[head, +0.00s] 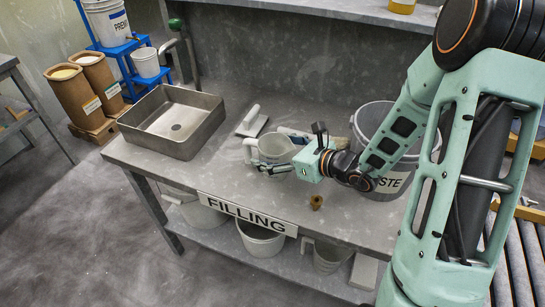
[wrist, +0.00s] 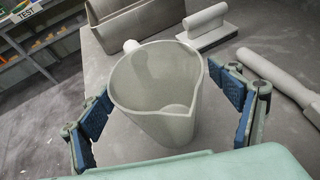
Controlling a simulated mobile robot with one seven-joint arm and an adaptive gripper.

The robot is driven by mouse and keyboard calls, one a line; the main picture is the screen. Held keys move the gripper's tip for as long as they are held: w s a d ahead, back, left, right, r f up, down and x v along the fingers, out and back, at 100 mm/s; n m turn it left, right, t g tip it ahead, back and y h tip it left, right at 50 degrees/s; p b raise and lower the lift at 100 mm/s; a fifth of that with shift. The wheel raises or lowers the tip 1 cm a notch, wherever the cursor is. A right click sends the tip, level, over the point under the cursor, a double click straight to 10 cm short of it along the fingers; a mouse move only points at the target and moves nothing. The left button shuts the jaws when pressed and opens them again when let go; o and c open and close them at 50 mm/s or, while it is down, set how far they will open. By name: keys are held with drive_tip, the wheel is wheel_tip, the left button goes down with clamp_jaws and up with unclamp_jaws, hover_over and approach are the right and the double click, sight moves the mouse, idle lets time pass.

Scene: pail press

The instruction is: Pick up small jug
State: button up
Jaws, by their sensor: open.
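The small jug (head: 276,148) is pale grey-green and stands upright on the grey bench, right of the sink. In the wrist view the jug (wrist: 155,85) is seen from above, looks empty, has its spout toward the camera and its handle at the far upper left. My gripper (wrist: 163,112) is open, with one blue-padded finger on each side of the jug. Gaps show between pads and wall, wider on the right. In the head view my gripper (head: 272,167) is low at the jug's near side, and partly covers it.
A metal sink (head: 208,128) lies to the left. A float tool (head: 253,121) lies just behind the jug, and a waste bucket (head: 362,115) stands to the right behind my arm. A small brown object (head: 316,201) sits near the front edge. A FILLING sign (head: 246,213) hangs there.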

drive_tip(key=c, duration=1.3)
drive_tip(key=shift+r, duration=0.1)
